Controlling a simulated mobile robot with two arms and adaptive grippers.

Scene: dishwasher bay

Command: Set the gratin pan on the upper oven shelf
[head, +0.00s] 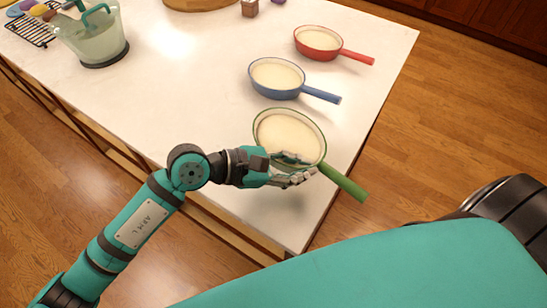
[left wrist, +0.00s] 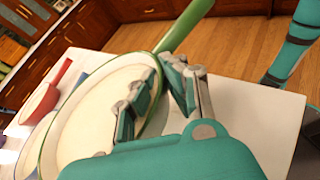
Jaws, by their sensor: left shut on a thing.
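The green pan (head: 286,133) has a pale filling and a green handle (head: 343,182) that points to the lower right. It is at the near right part of the white counter. My left gripper (head: 303,172) is shut on the pan's near rim, close to the handle. In the left wrist view the fingers (left wrist: 160,92) straddle the green rim (left wrist: 44,150). Whether the pan's base touches the counter is hard to tell. Two similar pans, a blue one (head: 277,76) and a red one (head: 318,42), stand farther back. No oven shelf shows. My right gripper is not in view.
The white counter (head: 185,95) is clear left of the pans. A glass bowl (head: 92,42) with teal-handled contents and a wire rack (head: 30,32) are at the far left. A round wooden board (head: 200,4) and small block (head: 249,9) lie at the back. Wooden floor is open at right.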

